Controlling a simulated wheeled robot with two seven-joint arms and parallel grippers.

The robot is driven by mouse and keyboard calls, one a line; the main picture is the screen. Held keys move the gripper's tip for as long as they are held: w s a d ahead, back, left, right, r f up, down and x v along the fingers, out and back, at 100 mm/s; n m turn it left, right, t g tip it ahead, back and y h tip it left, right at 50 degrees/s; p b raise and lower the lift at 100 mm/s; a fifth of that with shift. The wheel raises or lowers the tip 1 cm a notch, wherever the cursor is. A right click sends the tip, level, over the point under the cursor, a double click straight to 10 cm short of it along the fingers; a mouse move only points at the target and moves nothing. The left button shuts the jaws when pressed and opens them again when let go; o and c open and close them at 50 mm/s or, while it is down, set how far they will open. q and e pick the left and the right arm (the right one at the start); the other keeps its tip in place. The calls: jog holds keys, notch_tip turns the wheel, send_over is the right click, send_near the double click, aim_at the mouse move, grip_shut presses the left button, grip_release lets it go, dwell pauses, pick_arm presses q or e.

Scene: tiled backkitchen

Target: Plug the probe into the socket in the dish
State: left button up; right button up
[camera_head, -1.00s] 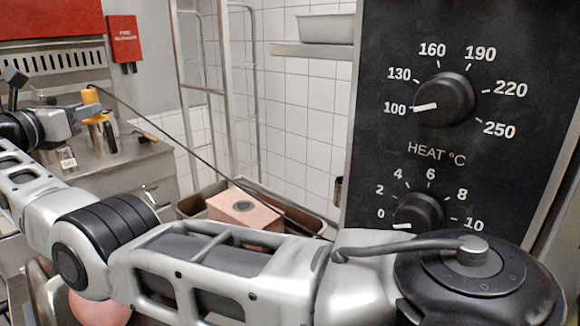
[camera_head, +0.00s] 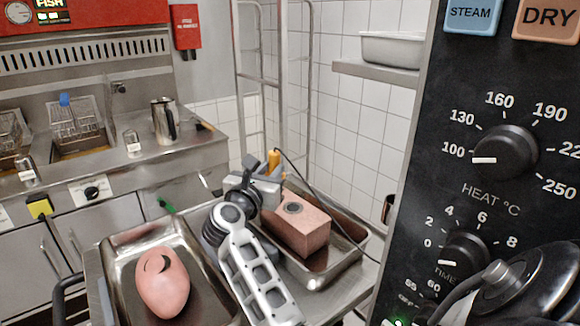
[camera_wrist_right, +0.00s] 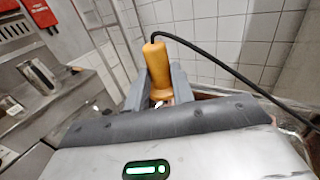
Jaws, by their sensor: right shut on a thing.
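The probe has a yellow-orange handle (camera_head: 273,160) with a black cable from its top. My right gripper (camera_head: 268,180) is shut on it, and it stands between the two fingers in the right wrist view (camera_wrist_right: 157,70). The probe's lower end is hidden. A pink block (camera_head: 296,232) with a round dark socket (camera_head: 293,208) in its top sits in a metal dish (camera_head: 345,262). My gripper is at the left of the block, near its top edge; I cannot tell whether they touch. My left gripper is not in view.
A second metal dish (camera_head: 118,268) at the left holds a pink rounded piece (camera_head: 162,284). An oven panel with knobs (camera_head: 505,152) stands close on the right. A metal rack (camera_head: 262,80) is behind.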

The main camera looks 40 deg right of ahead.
jog(key=r, duration=0.1)
send_over(290, 215)
jog(key=shift+w+r+n+t+p, duration=0.1)
jog(key=shift+w+n+t+p, duration=0.2)
jog(key=shift+w+t+p, duration=0.1)
jog(key=shift+s, duration=0.4)
jog(key=shift+f+b, duration=0.55)
jog(key=shift+f, duration=0.35)
notch_tip(290, 215, down, 3)
jog(key=shift+r+b, duration=0.1)
jog(key=shift+b, duration=0.9)
jog(key=shift+f+b, duration=0.45)
jog(key=shift+f, duration=0.1)
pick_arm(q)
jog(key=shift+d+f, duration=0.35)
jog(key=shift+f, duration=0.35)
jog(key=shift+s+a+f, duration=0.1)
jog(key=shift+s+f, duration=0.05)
pick_arm(e)
jog(key=shift+a, duration=0.15)
pick_arm(q)
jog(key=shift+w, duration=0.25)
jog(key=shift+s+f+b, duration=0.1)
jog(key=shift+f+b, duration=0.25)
jog(key=shift+b, duration=0.1)
pick_arm(e)
jog(key=shift+f, duration=0.45)
